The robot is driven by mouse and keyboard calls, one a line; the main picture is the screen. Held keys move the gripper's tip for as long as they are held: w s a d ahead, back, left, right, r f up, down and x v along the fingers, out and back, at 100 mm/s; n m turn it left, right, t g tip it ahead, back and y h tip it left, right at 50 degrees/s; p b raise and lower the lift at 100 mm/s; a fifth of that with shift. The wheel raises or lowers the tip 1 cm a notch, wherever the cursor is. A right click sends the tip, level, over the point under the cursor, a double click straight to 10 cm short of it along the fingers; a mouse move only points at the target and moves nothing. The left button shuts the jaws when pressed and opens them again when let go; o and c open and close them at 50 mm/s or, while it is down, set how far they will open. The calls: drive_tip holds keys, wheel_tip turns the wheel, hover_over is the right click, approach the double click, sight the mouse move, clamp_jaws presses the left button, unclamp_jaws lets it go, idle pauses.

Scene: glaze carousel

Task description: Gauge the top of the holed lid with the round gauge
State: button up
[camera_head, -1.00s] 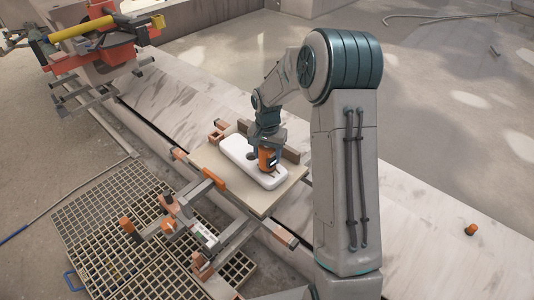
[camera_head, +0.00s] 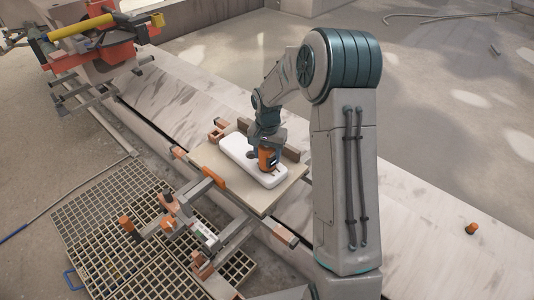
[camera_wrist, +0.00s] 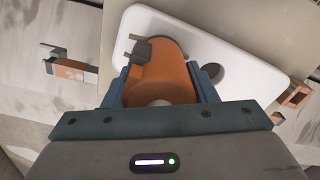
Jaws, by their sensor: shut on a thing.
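The holed lid is a white, rounded, long slab (camera_head: 238,147) lying on a beige board in the head view. It also shows in the wrist view (camera_wrist: 252,68), with a dark round hole right of my gripper. My gripper (camera_head: 266,150) is over the lid's near right part. In the wrist view my gripper (camera_wrist: 163,90) is shut on an orange round-bodied tool (camera_wrist: 163,68) with a grey block and small prongs, likely the round gauge. The tool's lower end is hidden, so I cannot tell whether it touches the lid.
The beige board (camera_head: 222,178) rests on a stand with orange-tipped clamps (camera_head: 213,178). A brown block stands behind the lid. A floor grating (camera_head: 105,225) lies at left front. An orange piece (camera_head: 471,229) lies on the pale slab at right.

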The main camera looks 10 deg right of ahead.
drive_tip(key=o, duration=1)
wheel_tip(320, 180, up, 13)
drive_tip(key=shift+p, duration=1.1)
drive_tip(key=s+r+n+t+p, duration=0.25)
drive_tip(key=s+r+p, duration=0.55)
drive_tip(key=s+r, duration=0.65)
drive_tip(key=s+r+n+p, duration=0.3)
drive_tip(key=s+r+p, duration=0.2)
drive_tip(key=s, duration=0.8)
drive_tip(key=shift+r+n+p, duration=0.3)
drive_tip(key=shift+r+n, duration=0.05)
drive_tip(key=shift+r, duration=0.2)
drive_tip(key=shift+a, duration=0.1)
